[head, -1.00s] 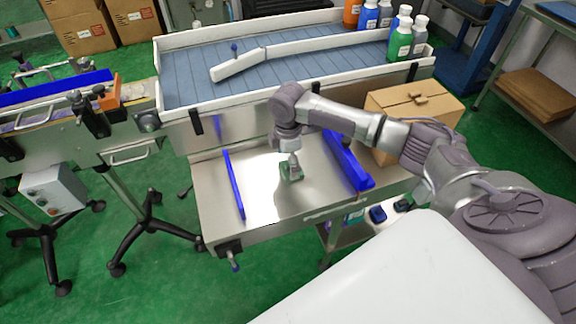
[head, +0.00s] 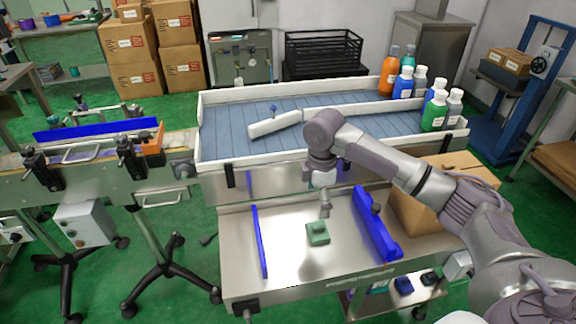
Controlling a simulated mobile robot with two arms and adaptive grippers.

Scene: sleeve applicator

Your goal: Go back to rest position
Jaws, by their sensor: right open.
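My right arm reaches in from the right, and its gripper (head: 325,207) points down over the steel work surface (head: 285,262). The gripper is small in the view; its jaws are open and empty. A small green block-like object (head: 317,234) rests on the steel surface just below the fingertips, and a gap seems to lie between them. My left gripper is not in view.
Blue guide rails (head: 372,225) flank the steel surface, with a cardboard box (head: 430,205) at its right. Behind it, a conveyor (head: 225,127) carries several bottles (head: 433,112) at its far right. Another machine line (head: 100,165) stands on the left.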

